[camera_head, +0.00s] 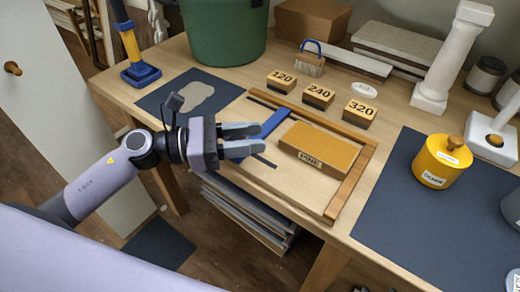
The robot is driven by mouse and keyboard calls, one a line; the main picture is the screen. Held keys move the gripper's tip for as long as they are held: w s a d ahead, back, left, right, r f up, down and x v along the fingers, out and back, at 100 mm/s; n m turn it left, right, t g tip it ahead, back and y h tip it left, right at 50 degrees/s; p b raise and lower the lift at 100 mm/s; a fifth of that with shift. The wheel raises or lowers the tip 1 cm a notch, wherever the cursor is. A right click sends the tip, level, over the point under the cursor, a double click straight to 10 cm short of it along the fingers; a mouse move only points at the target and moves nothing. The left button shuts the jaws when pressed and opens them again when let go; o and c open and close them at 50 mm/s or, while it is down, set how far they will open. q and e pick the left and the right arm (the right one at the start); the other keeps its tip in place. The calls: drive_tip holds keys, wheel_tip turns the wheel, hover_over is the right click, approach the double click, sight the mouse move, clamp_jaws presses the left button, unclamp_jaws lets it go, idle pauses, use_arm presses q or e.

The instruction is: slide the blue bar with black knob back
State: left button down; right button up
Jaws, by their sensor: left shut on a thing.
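The blue bar (274,123) lies slanted inside a wooden frame (348,190) on the table, left of a tan block labelled PINE (320,146). My left gripper (259,138) reaches in from the left, with its grey fingers at the near part of the bar. It is shut on the black knob, which the fingers hide. A dark strip (264,161) shows in the frame's floor just nearer than the fingers. My right gripper is not in view.
Blocks marked 120 (281,81), 240 (318,96) and 320 (359,113) stand behind the frame. A green bucket (225,35) stands at the back. A yellow pot (441,163) stands on a dark mat (420,230) at right.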

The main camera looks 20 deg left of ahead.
use_arm(q)
drive_tip(key=w+a+b, duration=0.1)
drive_tip(key=a+b, duration=0.1)
drive_tip(key=w+a+b, duration=0.1)
drive_tip(key=a+b, duration=0.1)
drive_tip(key=a, duration=0.1)
drive_tip(key=w+a+b, duration=0.1)
drive_tip(key=a+b, duration=0.1)
drive_tip(key=shift+a+f, duration=0.3)
drive_tip(key=shift+a, duration=0.05)
drive_tip(key=shift+w+a+r+b, duration=0.15)
drive_tip(key=shift+a+b, duration=0.15)
drive_tip(key=shift+a, duration=0.3)
drive_tip(key=shift+a+r, duration=0.1)
drive_tip(key=shift+r, duration=0.05)
drive_tip(key=c, duration=0.9)
unclamp_jaws()
drive_tip(key=shift+o, duration=0.6)
drive_tip(key=shift+a, duration=0.15)
